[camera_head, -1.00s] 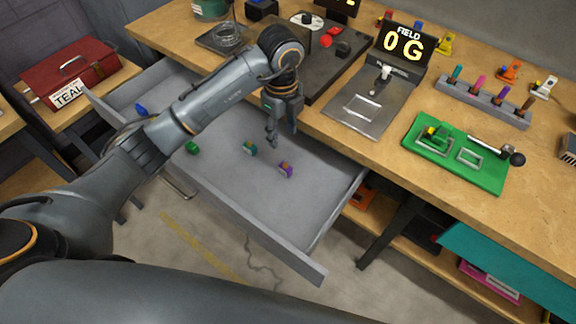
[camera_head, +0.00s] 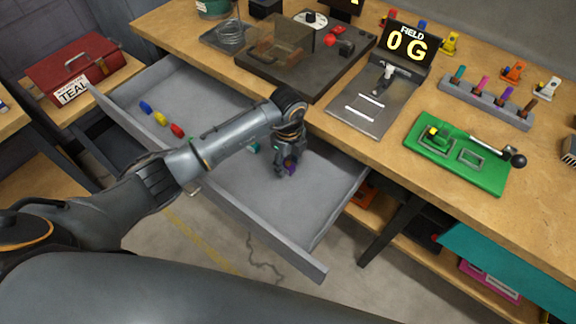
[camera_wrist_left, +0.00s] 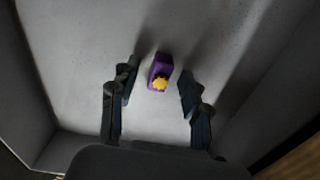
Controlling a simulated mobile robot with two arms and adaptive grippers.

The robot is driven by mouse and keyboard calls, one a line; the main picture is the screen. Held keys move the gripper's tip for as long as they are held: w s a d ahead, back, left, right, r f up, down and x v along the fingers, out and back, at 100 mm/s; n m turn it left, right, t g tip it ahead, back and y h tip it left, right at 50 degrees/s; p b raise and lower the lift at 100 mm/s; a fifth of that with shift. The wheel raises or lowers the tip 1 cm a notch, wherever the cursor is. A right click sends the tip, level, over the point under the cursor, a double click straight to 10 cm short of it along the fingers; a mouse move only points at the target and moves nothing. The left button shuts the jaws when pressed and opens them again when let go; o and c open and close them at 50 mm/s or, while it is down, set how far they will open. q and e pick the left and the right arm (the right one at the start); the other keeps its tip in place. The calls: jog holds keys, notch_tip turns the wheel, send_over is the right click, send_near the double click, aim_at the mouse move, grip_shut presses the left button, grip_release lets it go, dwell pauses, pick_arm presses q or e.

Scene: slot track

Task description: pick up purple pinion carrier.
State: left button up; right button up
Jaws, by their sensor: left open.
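The purple pinion carrier (camera_head: 291,165) lies in the open grey drawer, partly hidden by my left gripper (camera_head: 286,171) in the head view. In the left wrist view the purple carrier (camera_wrist_left: 158,66) shows a yellow toothed pinion on its near end. My left gripper (camera_wrist_left: 157,78) is open, with one finger on each side of the carrier. A gap shows between the carrier and each finger. My right gripper is not in view.
The drawer (camera_head: 256,226) also holds blue (camera_head: 145,107), yellow (camera_head: 161,119), red (camera_head: 178,130) and teal (camera_head: 254,147) pieces. Its walls surround the gripper. The bench (camera_head: 330,140) overhangs the drawer's back, with a green fixture (camera_head: 480,175) at right.

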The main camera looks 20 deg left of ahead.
pick_arm(q)
jog(key=shift+f, duration=0.15)
grip_shut()
